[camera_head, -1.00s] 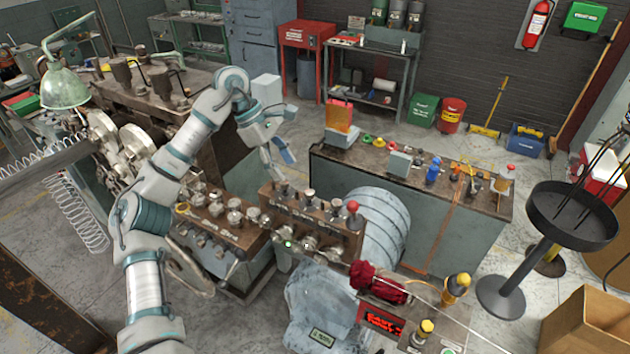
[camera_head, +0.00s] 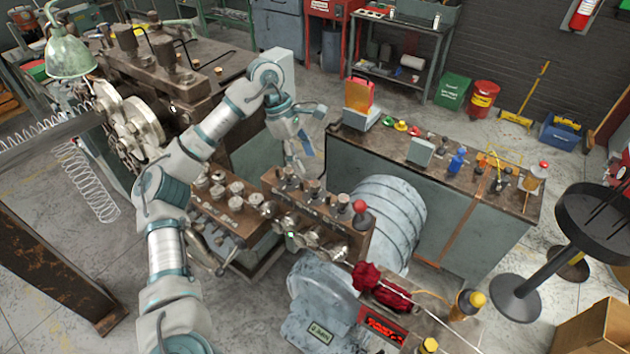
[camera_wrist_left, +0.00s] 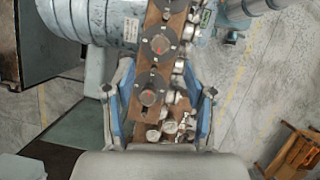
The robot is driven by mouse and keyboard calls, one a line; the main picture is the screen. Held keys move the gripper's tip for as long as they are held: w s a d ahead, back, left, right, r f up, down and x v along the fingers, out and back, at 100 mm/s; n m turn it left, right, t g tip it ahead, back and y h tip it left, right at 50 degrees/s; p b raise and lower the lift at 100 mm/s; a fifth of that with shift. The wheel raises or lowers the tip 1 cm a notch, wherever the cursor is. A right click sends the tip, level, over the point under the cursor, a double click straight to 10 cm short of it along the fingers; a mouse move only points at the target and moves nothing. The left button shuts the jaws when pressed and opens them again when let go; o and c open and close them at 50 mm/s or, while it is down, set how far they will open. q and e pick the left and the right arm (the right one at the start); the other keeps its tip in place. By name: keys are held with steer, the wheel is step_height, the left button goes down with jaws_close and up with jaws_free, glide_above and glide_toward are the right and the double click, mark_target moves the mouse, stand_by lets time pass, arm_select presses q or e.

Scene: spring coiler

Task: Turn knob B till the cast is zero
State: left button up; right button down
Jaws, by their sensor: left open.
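The control box (camera_head: 322,229) is a brown panel with a row of upright knobs on top and dials along its front. Which knob is B cannot be read. My left gripper (camera_head: 299,163) is open and empty, above and behind the left end of that knob row. In the left wrist view my gripper (camera_wrist_left: 156,78) has its blue-edged fingers spread on either side of the panel, with dark round knobs (camera_wrist_left: 152,80) between them in the picture. A red display (camera_head: 384,328) stands at the front right; its text is too small to read surely. My right gripper is not in view.
A second panel (camera_head: 232,207) with dials adjoins on the left. A blue-grey ribbed drum (camera_head: 385,212) stands right of the control box, and a red-topped lever (camera_head: 360,207) rises at its right end. A bench (camera_head: 440,190) with small items lies behind.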

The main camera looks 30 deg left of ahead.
mark_target(314, 183)
arm_select(q)
steer(key=x, duration=0.4)
steer(key=a+x, duration=0.1)
steer(key=x, duration=0.1)
steer(key=shift+d+f+p, duration=0.15)
steer(key=shift+f+p, duration=0.2)
steer(key=shift+d+f, duration=0.35)
steer(key=shift+f, duration=0.15)
steer(key=shift+d, duration=0.35)
steer(key=shift+a, duration=0.15)
jaws_close()
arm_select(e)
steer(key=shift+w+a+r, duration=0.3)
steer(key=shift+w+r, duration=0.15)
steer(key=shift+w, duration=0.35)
